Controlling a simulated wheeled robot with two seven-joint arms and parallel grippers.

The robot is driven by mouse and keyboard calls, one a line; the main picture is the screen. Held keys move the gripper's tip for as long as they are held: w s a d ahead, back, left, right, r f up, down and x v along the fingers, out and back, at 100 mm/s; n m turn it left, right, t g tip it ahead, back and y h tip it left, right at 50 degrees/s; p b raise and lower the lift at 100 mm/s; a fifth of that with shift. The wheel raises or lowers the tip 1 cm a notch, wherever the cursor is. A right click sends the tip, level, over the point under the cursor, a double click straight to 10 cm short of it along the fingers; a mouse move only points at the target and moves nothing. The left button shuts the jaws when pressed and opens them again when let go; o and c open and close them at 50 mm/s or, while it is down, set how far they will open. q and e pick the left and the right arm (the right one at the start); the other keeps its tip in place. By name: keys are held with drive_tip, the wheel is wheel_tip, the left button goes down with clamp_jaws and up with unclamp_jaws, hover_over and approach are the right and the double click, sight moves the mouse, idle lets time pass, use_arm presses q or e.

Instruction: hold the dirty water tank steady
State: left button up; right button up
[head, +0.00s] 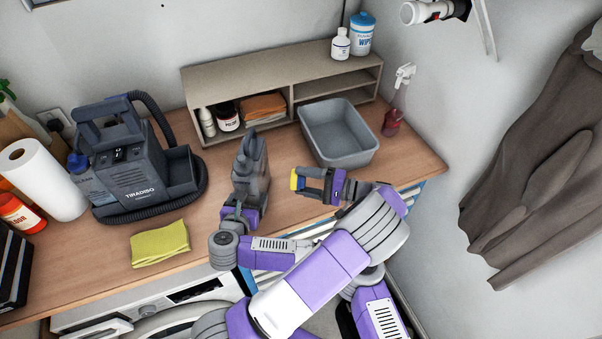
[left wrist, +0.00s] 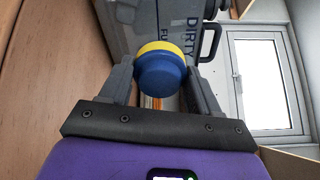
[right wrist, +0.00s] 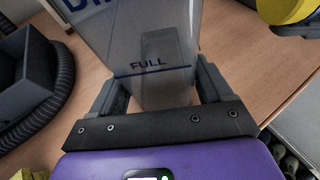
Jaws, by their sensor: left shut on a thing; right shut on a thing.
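The dirty water tank (head: 250,167) is a grey, translucent container, seemingly upright over the counter in the middle of the head view. Its "FULL" line shows in the right wrist view (right wrist: 150,68). My right gripper (head: 238,208) is shut on the tank's near lower part. My left gripper (head: 312,184) is to the right of the tank, its arm crossing in front of my right arm. It is shut on a blue and yellow cap (left wrist: 162,72), apart from the tank in the head view. Whether the tank touches the counter is unclear.
The dark carpet cleaner (head: 125,165) with its hose stands left of the tank. A grey basin (head: 340,135) stands behind my left gripper, and a shelf (head: 235,80) runs along the wall. A yellow cloth (head: 160,243) lies at the front edge. A red spray bottle (head: 392,122) is right.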

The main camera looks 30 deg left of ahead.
sight(263, 176)
use_arm(q)
drive_tip(key=shift+s+x, duration=0.25)
drive_tip(key=shift+x, duration=1.2)
drive_tip(key=shift+s+x, duration=0.2)
drive_tip(key=shift+x, duration=1.25)
drive_tip(key=shift+x, duration=0.95)
drive_tip(key=shift+s+r, duration=0.1)
drive_tip(key=shift+r, duration=0.05)
drive_tip(key=shift+w+a, duration=0.25)
drive_tip(key=shift+w, duration=0.5)
drive_tip(key=shift+w+a, duration=0.3)
drive_tip(key=shift+w, duration=0.5)
drive_tip(key=shift+w+a, duration=0.35)
drive_tip(key=shift+w, duration=0.4)
drive_tip(key=shift+w+a, duration=0.4)
drive_tip(key=shift+w, duration=0.4)
use_arm(e)
drive_tip(key=shift+w, duration=0.1)
use_arm(q)
drive_tip(key=shift+s+d, duration=0.45)
drive_tip(key=shift+s, duration=0.45)
drive_tip(key=shift+s+d, duration=0.4)
drive_tip(key=shift+s, duration=0.45)
drive_tip(key=shift+s+d, duration=0.2)
drive_tip(key=shift+s, duration=0.55)
drive_tip(key=shift+s+d, duration=0.2)
drive_tip(key=shift+s, duration=0.5)
